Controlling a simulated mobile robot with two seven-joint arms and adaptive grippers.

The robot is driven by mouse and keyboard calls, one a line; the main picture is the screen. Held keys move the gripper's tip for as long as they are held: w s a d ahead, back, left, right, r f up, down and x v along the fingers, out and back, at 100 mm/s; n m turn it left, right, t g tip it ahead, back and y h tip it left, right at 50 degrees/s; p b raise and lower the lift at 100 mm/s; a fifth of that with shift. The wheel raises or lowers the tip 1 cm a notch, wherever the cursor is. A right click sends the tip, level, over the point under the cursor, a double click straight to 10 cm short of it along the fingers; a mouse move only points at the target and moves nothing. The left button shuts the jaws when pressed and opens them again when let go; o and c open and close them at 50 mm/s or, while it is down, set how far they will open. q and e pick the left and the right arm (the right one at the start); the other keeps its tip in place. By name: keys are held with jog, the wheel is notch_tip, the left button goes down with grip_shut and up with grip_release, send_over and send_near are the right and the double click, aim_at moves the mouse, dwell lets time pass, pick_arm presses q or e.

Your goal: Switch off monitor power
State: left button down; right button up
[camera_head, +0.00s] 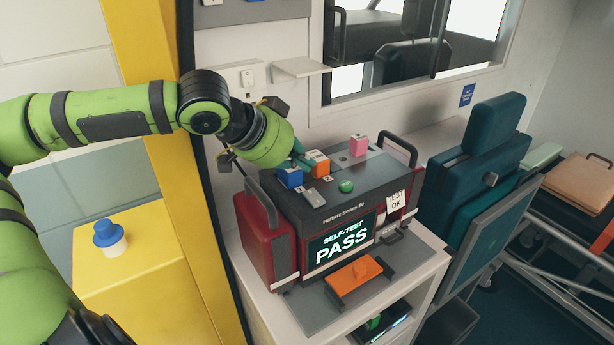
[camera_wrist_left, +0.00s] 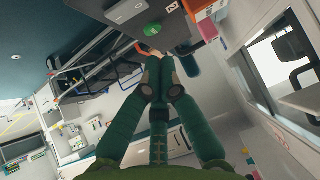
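The monitor (camera_head: 296,226) is a dark case with red sides on a white cabinet. Its lit screen (camera_head: 341,240) reads "SELF-TEST PASS". On its sloped top are a blue block (camera_head: 289,178), an orange block (camera_head: 317,160), a pink block (camera_head: 358,146), a grey switch-like piece (camera_head: 315,197) and a round green button (camera_head: 346,186). My left gripper (camera_head: 300,153) is over the top's back left, close to the blue and orange blocks; contact is unclear. In the left wrist view its teal fingers (camera_wrist_left: 158,72) converge with tips together, holding nothing visible. My right gripper is not visible.
A white shelf (camera_head: 300,68) juts from the wall behind. A teal seat (camera_head: 480,165) is right.

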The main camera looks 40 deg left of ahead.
aim_at(310, 198)
pick_arm(q)
jog(key=shift+x, duration=0.9)
jog(key=shift+w+a+f, duration=0.1)
jog(key=shift+f, duration=0.95)
jog(key=shift+w+a+f, duration=0.1)
jog(key=shift+f, duration=0.95)
jog(key=shift+f, duration=0.3)
jog(key=shift+a+f+p, duration=0.1)
jog(key=shift+p, duration=0.2)
jog(key=shift+s+d+r+b, duration=0.1)
jog(key=shift+d+b, duration=0.1)
jog(key=shift+d, duration=0.15)
jog(key=shift+s+d+r+b, duration=0.1)
jog(key=shift+d+r+b, duration=0.1)
jog(key=shift+d, duration=0.15)
